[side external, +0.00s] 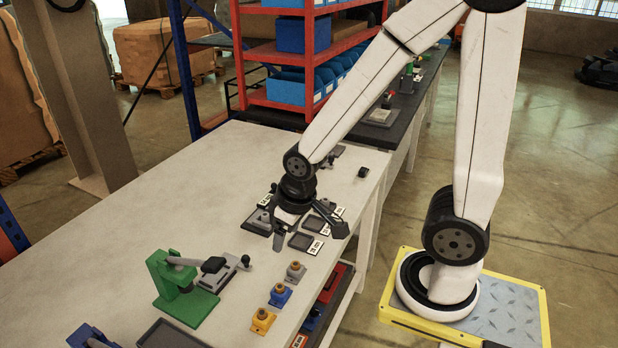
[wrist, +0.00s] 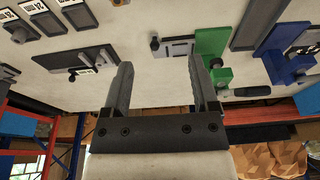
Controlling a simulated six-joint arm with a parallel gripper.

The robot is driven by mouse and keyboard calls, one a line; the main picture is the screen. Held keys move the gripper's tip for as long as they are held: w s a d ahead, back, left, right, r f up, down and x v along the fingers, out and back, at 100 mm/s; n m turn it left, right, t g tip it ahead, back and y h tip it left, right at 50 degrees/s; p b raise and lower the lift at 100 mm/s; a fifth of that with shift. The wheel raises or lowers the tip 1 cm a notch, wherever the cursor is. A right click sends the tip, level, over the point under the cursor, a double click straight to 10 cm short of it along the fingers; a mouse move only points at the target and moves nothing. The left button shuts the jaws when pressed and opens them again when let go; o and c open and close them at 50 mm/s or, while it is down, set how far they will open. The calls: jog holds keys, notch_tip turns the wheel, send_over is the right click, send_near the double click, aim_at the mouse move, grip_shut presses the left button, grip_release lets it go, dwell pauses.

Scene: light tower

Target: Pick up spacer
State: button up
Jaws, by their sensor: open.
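My gripper (side external: 308,231) is open above the labelled dark trays on the worktable. In the wrist view my gripper (wrist: 160,66) shows two spread fingers with only bare tabletop between them. I cannot tell which part is the spacer. Small dark and grey parts sit in or beside the labelled trays, partly hidden by my gripper. A grey block (side external: 296,271), a blue block (side external: 280,295) and a yellow block (side external: 262,321), each with a brass-coloured top, stand in a row near the table's front edge.
A green fixture (side external: 173,283) with a grey clamp stands left of the blocks; it also shows in the wrist view (wrist: 210,44). A blue fixture (side external: 88,337) is at the lower left. A dark tray (wrist: 50,24) shows upper left in the wrist view. The table's left side (side external: 130,215) is clear.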

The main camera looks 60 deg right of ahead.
jog(key=f+m, duration=0.1)
jog(key=m, duration=0.1)
jog(key=m+t+y, duration=0.5)
jog(key=m+t, duration=0.5)
jog(key=m, duration=2)
send_near(267, 214)
jog(key=shift+w+a+f, duration=0.1)
jog(key=shift+w+f, duration=0.1)
jog(key=shift+w, duration=0.25)
jog(key=shift+n, duration=0.3)
jog(key=shift+x, duration=3.95)
jog(key=shift+a, duration=0.1)
jog(key=shift+s, duration=0.1)
grip_shut()
